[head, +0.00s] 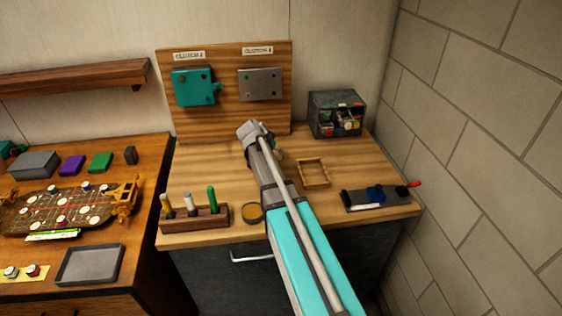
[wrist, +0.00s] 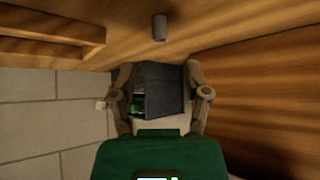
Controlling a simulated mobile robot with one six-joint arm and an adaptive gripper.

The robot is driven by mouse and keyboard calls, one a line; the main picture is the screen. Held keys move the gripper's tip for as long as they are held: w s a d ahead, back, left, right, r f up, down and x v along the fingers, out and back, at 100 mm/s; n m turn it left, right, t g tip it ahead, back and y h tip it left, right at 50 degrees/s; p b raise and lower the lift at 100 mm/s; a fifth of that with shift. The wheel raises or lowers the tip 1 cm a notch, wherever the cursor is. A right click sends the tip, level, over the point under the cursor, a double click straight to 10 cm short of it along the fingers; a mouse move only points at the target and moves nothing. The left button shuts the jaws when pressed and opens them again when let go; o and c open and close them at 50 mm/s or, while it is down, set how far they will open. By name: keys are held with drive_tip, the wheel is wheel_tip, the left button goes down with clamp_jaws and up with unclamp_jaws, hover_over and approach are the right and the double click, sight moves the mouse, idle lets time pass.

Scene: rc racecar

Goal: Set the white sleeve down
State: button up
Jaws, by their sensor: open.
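A small, pale grey cylinder (wrist: 160,28), which looks like the white sleeve, is on the wooden worktop in the wrist view, where the worktop fills the top of the picture. It is apart from my fingers. My gripper (wrist: 163,94) is open, with a finger on each side and nothing held between them. In the head view my gripper (head: 252,130) is over the back of the right bench, in front of the wooden board. My arm hides part of the worktop there, and I cannot make out the sleeve clearly.
A dark parts bin (head: 337,114) stands at the back right; it shows beyond my fingers in the wrist view. A wooden frame (head: 313,185) lies right of my arm. A tool rack (head: 194,218) stands front left. The board (head: 225,125) carries two plates.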

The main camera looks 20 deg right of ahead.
sight(280, 159)
drive_tip(key=shift+w+d+f, duration=0.1)
drive_tip(key=shift+d+f, duration=0.1)
drive_tip(key=shift+f, duration=0.05)
idle(0.3)
drive_tip(key=f+b, duration=0.2)
drive_tip(key=d+f+b, duration=0.1)
drive_tip(key=shift+w+d, duration=0.1)
drive_tip(key=shift+w, duration=0.2)
drive_tip(key=shift+b+x, duration=0.8)
drive_tip(key=shift+x, duration=0.25)
drive_tip(key=shift+d+r, duration=0.1)
drive_tip(key=shift+r, duration=0.05)
drive_tip(key=c, duration=0.8)
drive_tip(key=shift+r, duration=0.1)
